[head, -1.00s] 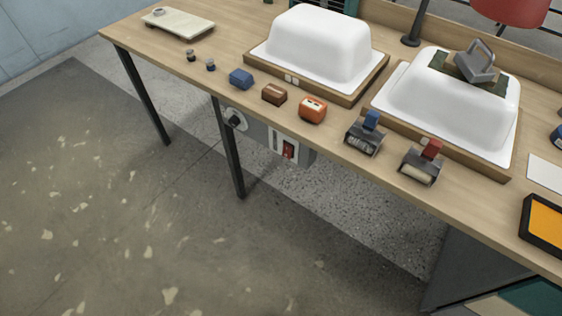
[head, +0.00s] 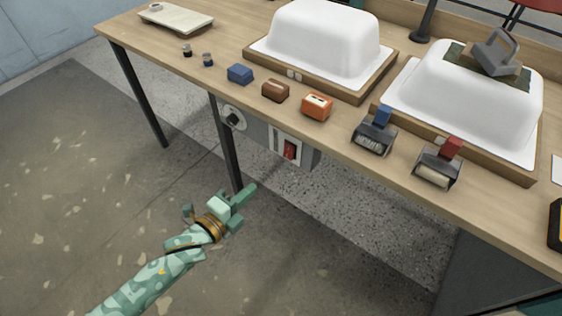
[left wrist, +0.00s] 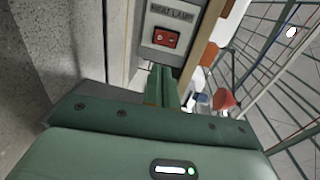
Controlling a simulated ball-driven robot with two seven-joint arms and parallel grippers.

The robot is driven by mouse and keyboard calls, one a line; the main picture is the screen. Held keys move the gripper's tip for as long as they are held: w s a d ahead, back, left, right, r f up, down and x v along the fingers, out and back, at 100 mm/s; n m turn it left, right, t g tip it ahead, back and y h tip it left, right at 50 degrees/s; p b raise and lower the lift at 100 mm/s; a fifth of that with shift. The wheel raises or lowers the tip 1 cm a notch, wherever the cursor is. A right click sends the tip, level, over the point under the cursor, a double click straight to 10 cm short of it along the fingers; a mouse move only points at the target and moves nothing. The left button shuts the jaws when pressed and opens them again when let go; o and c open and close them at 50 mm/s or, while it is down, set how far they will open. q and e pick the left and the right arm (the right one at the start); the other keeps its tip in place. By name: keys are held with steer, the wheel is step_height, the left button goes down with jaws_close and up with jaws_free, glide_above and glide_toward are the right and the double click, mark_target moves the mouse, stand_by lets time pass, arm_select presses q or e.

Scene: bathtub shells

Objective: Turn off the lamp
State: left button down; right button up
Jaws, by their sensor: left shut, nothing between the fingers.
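The red rocker switch (head: 290,150) sits on a pale plate on the grey box under the table's front edge. In the left wrist view the red switch (left wrist: 165,38) shows close up under a label reading "HEAT LAMP". A red lamp shade (head: 541,5) is only just in view at the top right. My left gripper (head: 248,193) is shut and empty, below and left of the switch in the head view. In the left wrist view its fingers (left wrist: 164,88) point toward the switch, with no contact visible. My right gripper is not in view.
The grey box also carries a round dial (head: 233,118). A dark table leg (head: 226,145) stands close by my left gripper. On the wooden table (head: 225,42) are two white tub shells (head: 318,40), several small blocks and two rollers. The floor in front is clear.

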mark_target(288, 156)
arm_select(q)
steer(key=shift+w+f, duration=0.1)
